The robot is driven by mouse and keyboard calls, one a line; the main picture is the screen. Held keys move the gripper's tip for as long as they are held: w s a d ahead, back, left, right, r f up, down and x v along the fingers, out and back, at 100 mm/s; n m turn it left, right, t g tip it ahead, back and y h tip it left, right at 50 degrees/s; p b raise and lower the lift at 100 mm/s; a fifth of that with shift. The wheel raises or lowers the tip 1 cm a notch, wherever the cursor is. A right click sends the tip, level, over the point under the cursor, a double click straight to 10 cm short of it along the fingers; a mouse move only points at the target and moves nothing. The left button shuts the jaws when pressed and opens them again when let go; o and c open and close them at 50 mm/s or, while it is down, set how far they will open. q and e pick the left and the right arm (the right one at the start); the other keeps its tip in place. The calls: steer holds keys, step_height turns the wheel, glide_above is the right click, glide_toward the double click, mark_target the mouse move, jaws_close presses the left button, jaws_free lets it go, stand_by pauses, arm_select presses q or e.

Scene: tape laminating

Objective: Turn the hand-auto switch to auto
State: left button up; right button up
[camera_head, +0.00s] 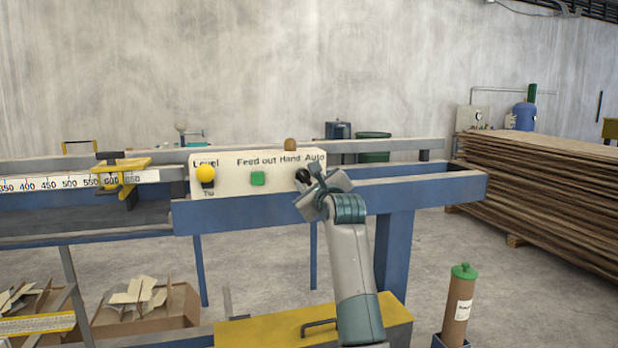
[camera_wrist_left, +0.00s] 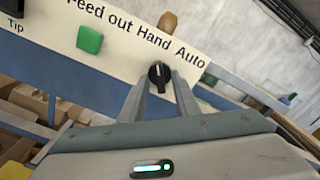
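The black hand-auto switch (camera_head: 302,175) sits on the right part of a cream control panel (camera_head: 228,179), below the words Hand and Auto. In the left wrist view the switch (camera_wrist_left: 159,76) stands roughly upright in the picture while the panel is tilted; it seems to lean to the Hand side. My left gripper (camera_head: 313,179) is at the switch, partly covering it in the head view. In the left wrist view its two fingers (camera_wrist_left: 160,88) are apart, one on each side of the knob, with small gaps showing. My right gripper is in neither view.
A green button (camera_head: 257,178) and a yellow knob (camera_head: 205,174) are on the same panel. An orange-brown knob (camera_head: 291,144) stands on top. A blue beam (camera_head: 430,194) runs under the panel. A stack of boards (camera_head: 540,190) stands at the right.

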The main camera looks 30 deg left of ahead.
arm_select(q)
steer(key=shift+a, duration=0.1)
steer(key=shift+r, duration=0.1)
jaws_close()
